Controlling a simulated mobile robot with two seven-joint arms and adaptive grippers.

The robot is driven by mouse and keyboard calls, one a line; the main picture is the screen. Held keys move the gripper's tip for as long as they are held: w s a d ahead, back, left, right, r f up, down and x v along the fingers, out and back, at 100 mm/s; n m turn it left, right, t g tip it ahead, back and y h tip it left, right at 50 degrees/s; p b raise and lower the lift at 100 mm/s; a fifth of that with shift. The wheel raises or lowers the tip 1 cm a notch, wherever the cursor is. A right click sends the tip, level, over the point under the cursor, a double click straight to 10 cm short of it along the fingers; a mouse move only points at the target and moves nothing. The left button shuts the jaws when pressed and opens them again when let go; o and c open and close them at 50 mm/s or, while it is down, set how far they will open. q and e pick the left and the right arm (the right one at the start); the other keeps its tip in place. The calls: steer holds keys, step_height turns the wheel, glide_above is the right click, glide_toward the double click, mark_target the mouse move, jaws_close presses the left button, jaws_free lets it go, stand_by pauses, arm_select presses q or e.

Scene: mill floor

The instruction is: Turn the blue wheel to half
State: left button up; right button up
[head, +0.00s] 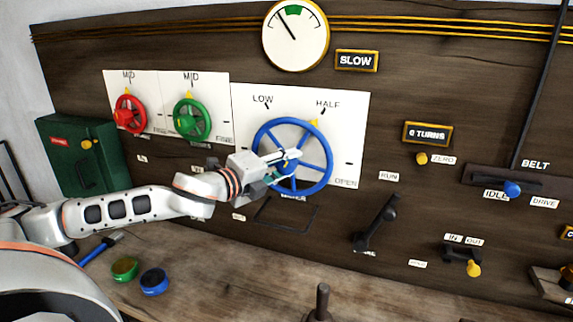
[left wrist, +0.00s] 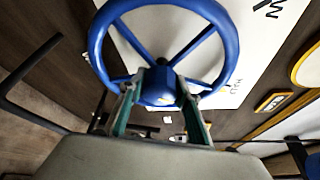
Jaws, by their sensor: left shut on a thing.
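The blue wheel (head: 327,174) is mounted on a white plate (head: 350,135) marked LOW, HALF and OPEN. A yellow pointer (head: 314,123) at the wheel's upper right rim points towards the HALF mark. My left gripper (head: 284,168) comes in from the left and is shut on the wheel at its hub. In the left wrist view my two fingers (left wrist: 161,92) straddle the hub of the blue wheel (left wrist: 226,50), and its rim and spokes show around them. The fingers partly hide the hub. My right gripper is not in view.
A red wheel (head: 122,116) and a green wheel (head: 203,128) are left of the blue wheel, both with pointers near MID. A round gauge (head: 296,38) hangs above. A black lever (head: 376,222) is at lower right. Green (head: 125,268) and blue (head: 154,281) round items rest on the bench.

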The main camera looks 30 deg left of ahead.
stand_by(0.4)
arm_select(q)
steer(key=o, duration=1)
steer(key=shift+o, duration=0.5)
